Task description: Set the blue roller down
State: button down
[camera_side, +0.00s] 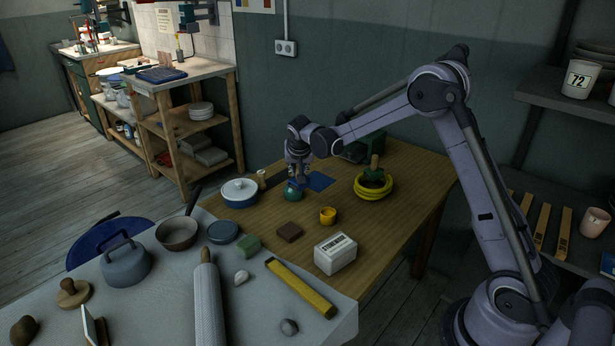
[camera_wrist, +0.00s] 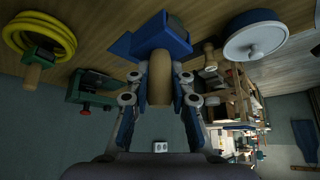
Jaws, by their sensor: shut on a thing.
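The blue roller (camera_wrist: 165,36) has a blue head and a pale wooden handle. In the wrist view, my gripper (camera_wrist: 160,88) is shut on the handle, one finger on each side, with the blue head beyond the fingertips toward the table. In the side view, my gripper (camera_side: 299,174) points down, low over the wooden table (camera_side: 385,215), and the roller is mostly hidden there. I cannot tell whether its head touches the table. A flat blue square (camera_side: 319,181) lies on the table just right of my gripper.
A green round object (camera_side: 292,194) sits close in front of my gripper. A white-lidded blue pot (camera_side: 240,191) stands left, with a small wooden-topped item between. Yellow coiled hose (camera_side: 373,188) lies right; a yellow cup (camera_side: 328,215) and brown block (camera_side: 289,232) are nearer the front.

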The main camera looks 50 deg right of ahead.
jog(key=shift+w+a+f, duration=0.75)
jog(key=shift+w+f, duration=0.45)
jog(key=shift+f, duration=0.6)
jog(key=shift+w+a+f, duration=0.7)
jog(key=shift+w+f, duration=0.45)
jog(key=shift+f, duration=0.65)
jog(key=shift+w+a+f, duration=0.75)
jog(key=shift+w+f, duration=0.45)
jog(key=shift+f, duration=0.6)
